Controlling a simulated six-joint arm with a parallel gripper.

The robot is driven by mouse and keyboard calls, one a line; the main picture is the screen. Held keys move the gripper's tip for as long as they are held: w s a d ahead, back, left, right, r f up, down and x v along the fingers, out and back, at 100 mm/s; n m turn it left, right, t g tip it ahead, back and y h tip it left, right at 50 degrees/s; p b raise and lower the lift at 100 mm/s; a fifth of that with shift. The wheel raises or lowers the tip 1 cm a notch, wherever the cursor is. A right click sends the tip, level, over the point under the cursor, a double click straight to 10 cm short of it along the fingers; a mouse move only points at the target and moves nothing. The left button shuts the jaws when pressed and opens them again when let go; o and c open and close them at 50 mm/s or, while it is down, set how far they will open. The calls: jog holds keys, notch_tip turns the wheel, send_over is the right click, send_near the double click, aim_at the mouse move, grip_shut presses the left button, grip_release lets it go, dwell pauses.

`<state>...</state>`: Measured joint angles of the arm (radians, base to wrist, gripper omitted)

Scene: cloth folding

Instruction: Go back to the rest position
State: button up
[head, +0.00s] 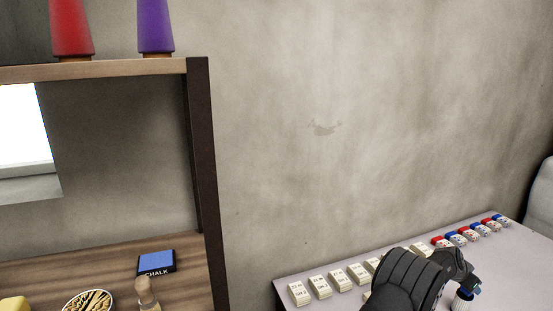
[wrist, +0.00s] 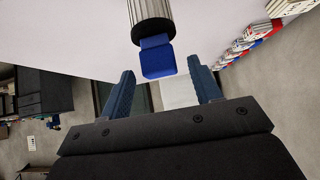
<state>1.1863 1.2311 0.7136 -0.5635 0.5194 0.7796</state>
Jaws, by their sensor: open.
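My gripper (head: 474,284) is at the lower right of the head view, over the pale table and partly cut off by the lower edge with my dark arm. In the wrist view my gripper (wrist: 163,74) has its two blue-grey fingers spread apart, with nothing held between them. A ribbed silver cylinder (wrist: 148,10) with a black ring and a blue block-like tip (wrist: 157,58) shows ahead of the fingers. It seems apart from them. A small whitish cylinder (head: 462,301) also shows beside my gripper in the head view. No cloth is visible.
The pale table (head: 290,281) carries a row of white labelled blocks (head: 320,287) and several red and blue items (head: 470,234). A wooden shelf (head: 110,68) with a red cone (head: 71,28) and a purple cone (head: 155,27) stands left. A chalk box (head: 156,262) lies below.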

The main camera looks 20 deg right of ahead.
jog(key=v, duration=0.9)
jog(key=x, duration=1.2)
jog(key=shift+d+f, duration=0.15)
jog(key=shift+f, duration=0.2)
jog(key=r, duration=0.2)
jog(key=s+r, duration=0.1)
jog(key=r, duration=0.2)
jog(key=s+a+r, duration=0.3)
jog(key=s+r, duration=0.4)
jog(key=s, duration=0.4)
jog(key=s+a+f+m+g, duration=0.1)
jog(key=a+f, duration=0.8)
jog(key=a, duration=0.2)
jog(key=shift+s+f+m, duration=0.25)
jog(key=shift+f+m, duration=0.15)
